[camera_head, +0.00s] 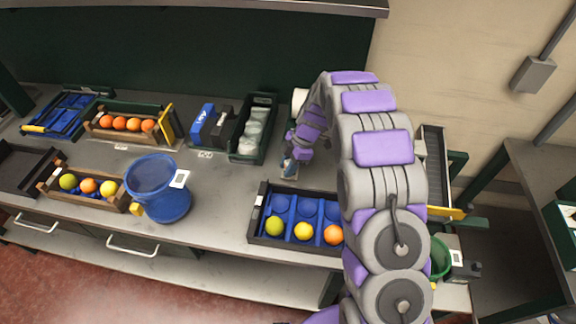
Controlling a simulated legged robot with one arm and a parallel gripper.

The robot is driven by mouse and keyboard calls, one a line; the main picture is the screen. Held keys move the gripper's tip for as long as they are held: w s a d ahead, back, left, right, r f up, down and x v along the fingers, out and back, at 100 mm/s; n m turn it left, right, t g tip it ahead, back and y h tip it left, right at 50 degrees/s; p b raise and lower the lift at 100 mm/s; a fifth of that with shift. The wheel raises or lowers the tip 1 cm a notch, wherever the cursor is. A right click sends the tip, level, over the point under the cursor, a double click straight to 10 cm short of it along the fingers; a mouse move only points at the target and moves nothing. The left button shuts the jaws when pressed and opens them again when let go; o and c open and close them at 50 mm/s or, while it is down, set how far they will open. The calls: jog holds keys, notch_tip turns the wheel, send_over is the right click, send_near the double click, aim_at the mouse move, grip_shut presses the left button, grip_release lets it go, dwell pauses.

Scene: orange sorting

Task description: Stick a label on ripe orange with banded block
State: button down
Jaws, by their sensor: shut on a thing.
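My gripper (289,166) points down over the grey worktop, behind the blue-lined tray (254,222). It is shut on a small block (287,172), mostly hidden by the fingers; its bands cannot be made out. The tray's front row holds a green fruit (274,226), a yellow fruit (303,231) and a ripe orange (334,235). The orange sits at the right, close to my arm in the picture. The tray's back cups look empty, and my arm hides its right end. No label can be made out on the orange.
A blue bucket (170,204) stands left of the tray. A wooden crate (80,200) holds mixed fruit, and another crate (97,133) holds oranges. Blue and black boxes (205,126) and a dark bin (262,118) stand behind. The worktop (225,190) between bucket and tray is clear.

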dwell(0.3)
jog(key=shift+r+b, duration=0.35)
jog(key=shift+r, duration=3.15)
